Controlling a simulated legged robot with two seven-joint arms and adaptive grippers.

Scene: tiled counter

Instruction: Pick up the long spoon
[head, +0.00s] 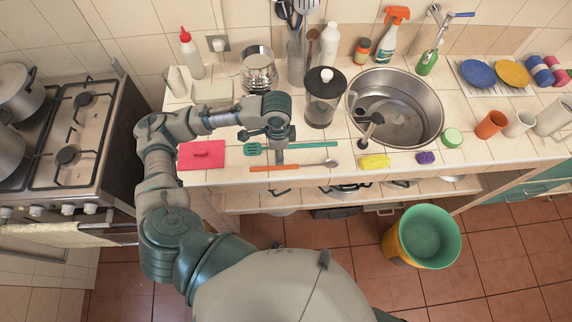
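The long spoon (275,168) lies flat near the counter's front edge, with an orange handle at the left and a small metal bowl at the right. Part of its middle passes under or close to my gripper's lower end. My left gripper (268,143) is over the counter just behind the spoon, pointing down. Its fingers look spread apart, with nothing visibly held; contact with the spoon cannot be made out. My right gripper is not in the head view.
A teal slotted turner (315,145) lies just behind the spoon, partly covered by my gripper. A red board (201,155) is to the left and a yellow sponge (375,162) to the right. A dark-lidded jar (325,97) and the sink (415,110) stand behind.

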